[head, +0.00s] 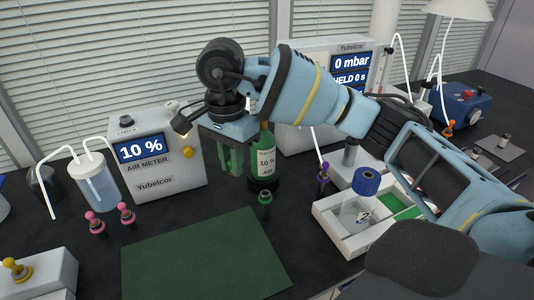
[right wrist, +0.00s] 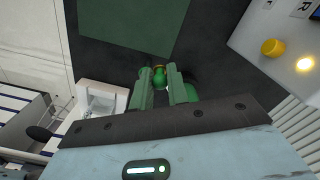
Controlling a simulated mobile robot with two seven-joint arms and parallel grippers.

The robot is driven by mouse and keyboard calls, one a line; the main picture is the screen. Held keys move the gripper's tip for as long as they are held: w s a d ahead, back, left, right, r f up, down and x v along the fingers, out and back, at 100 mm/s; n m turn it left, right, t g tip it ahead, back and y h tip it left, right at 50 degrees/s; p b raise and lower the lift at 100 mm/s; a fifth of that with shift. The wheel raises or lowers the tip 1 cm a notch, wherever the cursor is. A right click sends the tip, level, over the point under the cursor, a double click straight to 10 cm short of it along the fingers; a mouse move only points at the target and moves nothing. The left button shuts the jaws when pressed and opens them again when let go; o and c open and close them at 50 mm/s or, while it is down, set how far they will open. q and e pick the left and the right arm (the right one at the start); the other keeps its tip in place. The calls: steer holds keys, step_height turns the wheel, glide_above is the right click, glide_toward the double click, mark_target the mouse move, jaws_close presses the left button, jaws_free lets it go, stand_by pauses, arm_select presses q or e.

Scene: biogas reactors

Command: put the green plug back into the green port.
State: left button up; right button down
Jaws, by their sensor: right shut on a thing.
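My right gripper (head: 232,163) points down beside the green test-gas bottle (head: 264,158), on its left in the head view. In the right wrist view its green fingers (right wrist: 161,82) are shut on a small rounded green piece with a brass-coloured end, which looks like the green plug (right wrist: 158,77). The fingers hide the plug in the head view. A small dark fitting with a green collar (head: 265,198) stands upright in front of the bottle, apart from the fingers; I cannot tell whether it is the green port. My left gripper is not in view.
A green mat (head: 200,262) lies clear in front. The air meter (head: 157,160) stands left, with pink fittings (head: 96,224) before it. A white tray (head: 345,243) with a blue-capped jar (head: 363,198) and a purple fitting (head: 323,178) are on the right.

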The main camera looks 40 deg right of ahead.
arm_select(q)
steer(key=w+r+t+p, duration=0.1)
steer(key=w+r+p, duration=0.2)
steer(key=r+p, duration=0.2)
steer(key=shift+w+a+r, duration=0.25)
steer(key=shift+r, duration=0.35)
arm_select(e)
steer(key=s+d+n, duration=0.1)
steer(key=d+n, duration=0.2)
steer(key=n, duration=1.4)
steer(key=s+d+n, duration=0.2)
steer(key=d+n, duration=0.1)
steer(key=n, duration=1.5)
steer(key=shift+f, duration=0.25)
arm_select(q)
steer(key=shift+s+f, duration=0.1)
arm_select(e)
steer(key=shift+d+f, duration=0.1)
